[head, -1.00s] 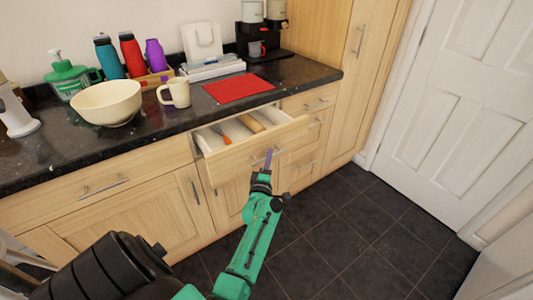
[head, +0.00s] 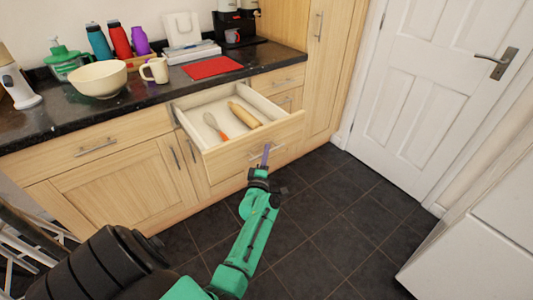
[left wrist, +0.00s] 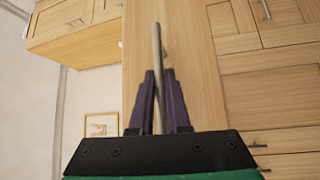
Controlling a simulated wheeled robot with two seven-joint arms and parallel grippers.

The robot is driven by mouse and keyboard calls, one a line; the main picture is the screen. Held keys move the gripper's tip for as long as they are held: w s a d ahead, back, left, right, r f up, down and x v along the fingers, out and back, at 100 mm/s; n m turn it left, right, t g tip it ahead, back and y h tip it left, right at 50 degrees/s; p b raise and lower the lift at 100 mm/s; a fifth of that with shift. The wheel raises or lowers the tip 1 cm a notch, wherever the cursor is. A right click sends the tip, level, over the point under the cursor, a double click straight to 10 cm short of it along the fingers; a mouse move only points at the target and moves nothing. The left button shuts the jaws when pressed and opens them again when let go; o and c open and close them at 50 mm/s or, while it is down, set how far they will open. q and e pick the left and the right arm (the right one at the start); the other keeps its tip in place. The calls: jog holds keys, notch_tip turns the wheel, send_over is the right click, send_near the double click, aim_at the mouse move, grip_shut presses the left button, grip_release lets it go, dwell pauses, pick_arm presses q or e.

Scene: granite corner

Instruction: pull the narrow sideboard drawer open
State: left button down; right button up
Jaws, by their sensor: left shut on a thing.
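The narrow sideboard drawer (head: 258,143) stands well out from the wooden sideboard, its inside in view. In it lie a rolling pin (head: 244,114) and a utensil with an orange handle (head: 215,126). My left gripper (head: 266,155) is at the drawer's front, shut on its bar handle. In the left wrist view the purple fingers (left wrist: 158,100) close around the metal handle (left wrist: 157,60), against the wooden front. My right gripper is not in view.
The dark worktop (head: 150,97) carries a cream bowl (head: 98,79), a mug (head: 155,69), bottles and a red mat (head: 212,67). A white door (head: 432,80) stands at the right. The dark tiled floor (head: 330,215) before the sideboard is clear.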

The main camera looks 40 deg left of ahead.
pick_arm(q)
jog(key=shift+s+d, duration=0.1)
jog(key=shift+d, duration=0.15)
jog(key=c, duration=0.9)
grip_release()
jog(key=p+v, duration=0.3)
jog(key=v, duration=1.1)
jog(key=shift+s, duration=0.25)
